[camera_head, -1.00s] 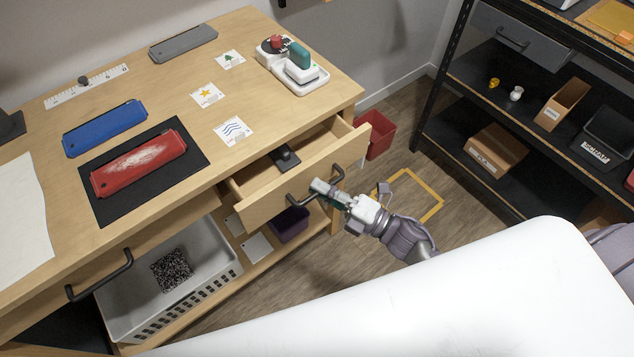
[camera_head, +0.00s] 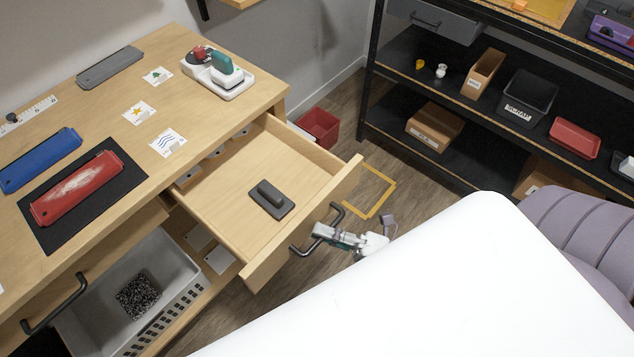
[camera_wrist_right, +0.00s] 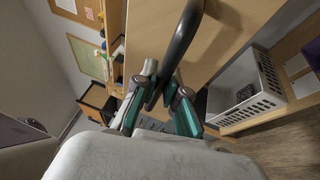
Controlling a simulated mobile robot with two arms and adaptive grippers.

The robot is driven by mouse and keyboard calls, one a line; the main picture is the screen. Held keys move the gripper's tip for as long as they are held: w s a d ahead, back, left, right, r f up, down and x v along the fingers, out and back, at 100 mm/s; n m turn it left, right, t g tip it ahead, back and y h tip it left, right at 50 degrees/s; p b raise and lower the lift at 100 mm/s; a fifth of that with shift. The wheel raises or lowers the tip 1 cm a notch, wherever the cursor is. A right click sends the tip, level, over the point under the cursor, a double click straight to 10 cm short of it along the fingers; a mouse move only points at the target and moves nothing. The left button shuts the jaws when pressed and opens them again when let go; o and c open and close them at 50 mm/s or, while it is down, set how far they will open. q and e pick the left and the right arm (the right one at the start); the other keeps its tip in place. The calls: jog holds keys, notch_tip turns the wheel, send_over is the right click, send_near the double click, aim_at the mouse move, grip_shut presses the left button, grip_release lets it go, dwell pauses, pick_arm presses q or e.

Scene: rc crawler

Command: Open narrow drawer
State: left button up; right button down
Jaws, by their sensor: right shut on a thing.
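The narrow drawer (camera_head: 238,181) is pulled far out of the wooden workbench in the head view. A dark grey block with a raised handle (camera_head: 271,199) lies inside it. The drawer's black bar handle (camera_head: 318,232) is on its front panel. My right gripper (camera_head: 321,231) is at this handle. In the right wrist view its two fingers (camera_wrist_right: 163,98) are shut on the handle bar (camera_wrist_right: 183,42). My left gripper is not in view.
The workbench top holds a red case (camera_head: 77,188) on a black mat, a blue case (camera_head: 39,160) and a white device (camera_head: 219,76). A white basket (camera_head: 186,296) stands below. A black shelf (camera_head: 440,75) stands right, with floor between.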

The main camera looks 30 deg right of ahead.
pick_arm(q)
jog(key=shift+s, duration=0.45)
pick_arm(e)
jog(key=c, duration=1.2)
grip_release()
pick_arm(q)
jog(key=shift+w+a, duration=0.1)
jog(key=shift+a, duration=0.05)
pick_arm(e)
jog(key=shift+s, duration=0.1)
jog(key=v, duration=1.2)
jog(key=shift+f, duration=0.1)
